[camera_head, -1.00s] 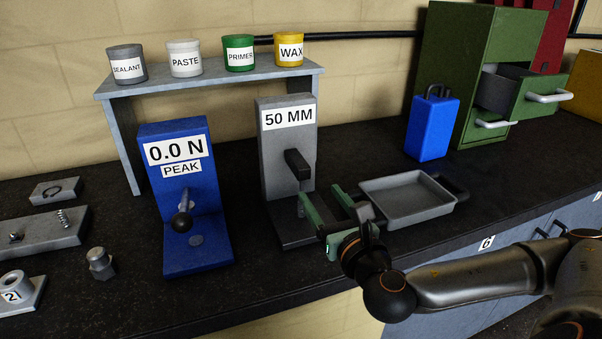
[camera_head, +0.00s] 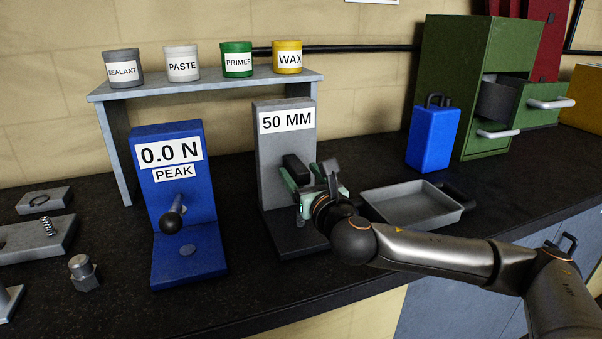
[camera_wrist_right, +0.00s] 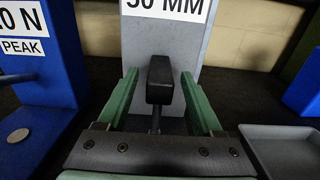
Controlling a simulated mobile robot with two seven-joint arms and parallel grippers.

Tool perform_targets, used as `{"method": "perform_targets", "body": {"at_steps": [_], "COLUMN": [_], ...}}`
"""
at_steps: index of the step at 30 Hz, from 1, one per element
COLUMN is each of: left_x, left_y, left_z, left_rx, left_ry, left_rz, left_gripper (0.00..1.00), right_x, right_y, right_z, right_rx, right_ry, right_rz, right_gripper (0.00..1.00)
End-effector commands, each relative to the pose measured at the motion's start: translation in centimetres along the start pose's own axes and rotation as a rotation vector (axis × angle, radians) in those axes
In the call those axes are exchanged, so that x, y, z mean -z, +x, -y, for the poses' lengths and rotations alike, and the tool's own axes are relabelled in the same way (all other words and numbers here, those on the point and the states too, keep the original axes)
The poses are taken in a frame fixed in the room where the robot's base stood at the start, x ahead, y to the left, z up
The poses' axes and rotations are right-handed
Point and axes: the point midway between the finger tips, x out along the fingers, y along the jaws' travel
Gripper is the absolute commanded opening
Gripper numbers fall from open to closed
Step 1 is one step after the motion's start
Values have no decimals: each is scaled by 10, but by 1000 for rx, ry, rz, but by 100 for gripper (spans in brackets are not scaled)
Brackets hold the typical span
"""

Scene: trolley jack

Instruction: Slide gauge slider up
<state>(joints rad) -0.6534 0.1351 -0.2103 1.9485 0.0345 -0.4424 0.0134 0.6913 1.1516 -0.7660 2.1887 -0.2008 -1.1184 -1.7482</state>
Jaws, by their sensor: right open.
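The gauge (camera_head: 273,150) is a grey upright block on a dark base, labelled 50 MM; it also shows in the right wrist view (camera_wrist_right: 190,45). Its slider (camera_head: 294,167) is a black block on the front face; in the right wrist view the slider (camera_wrist_right: 160,82) stands between my two green fingers, with a gap on each side. A thin rod shows below it. My right gripper (camera_head: 303,178) is open in front of the gauge, and in the right wrist view its fingers (camera_wrist_right: 158,95) point at the gauge face. My left gripper is not in view.
A blue force gauge (camera_head: 180,225) reading 0.0 N stands left of the grey gauge. A grey tray (camera_head: 415,207) lies to the right, near a blue can (camera_head: 431,138) and a green cabinet (camera_head: 455,60). A shelf (camera_head: 220,84) with labelled pots stands behind.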

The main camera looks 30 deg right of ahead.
Motion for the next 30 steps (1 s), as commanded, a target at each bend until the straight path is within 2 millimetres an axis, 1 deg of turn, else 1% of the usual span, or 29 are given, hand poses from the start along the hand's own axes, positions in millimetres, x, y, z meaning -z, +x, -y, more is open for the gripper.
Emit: {"method": "perform_targets", "body": {"at_steps": [3,10,11,27,28,30], "left_x": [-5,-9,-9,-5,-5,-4], "left_y": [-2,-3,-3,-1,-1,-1], "left_z": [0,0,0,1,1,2], "left_rx": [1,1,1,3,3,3], "left_ry": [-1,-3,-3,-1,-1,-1], "left_rz": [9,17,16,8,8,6], "left_gripper": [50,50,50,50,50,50], "right_x": [0,0,0,0,0,0], "right_y": [4,4,4,4,4,4], "right_z": [0,0,0,0,0,0], "right_rx": [0,0,0,0,0,0], "right_ry": [0,0,0,-1,-1,-1], "right_rz": [0,0,0,0,0,0], "right_gripper": [68,68,65,4,1,0]}}
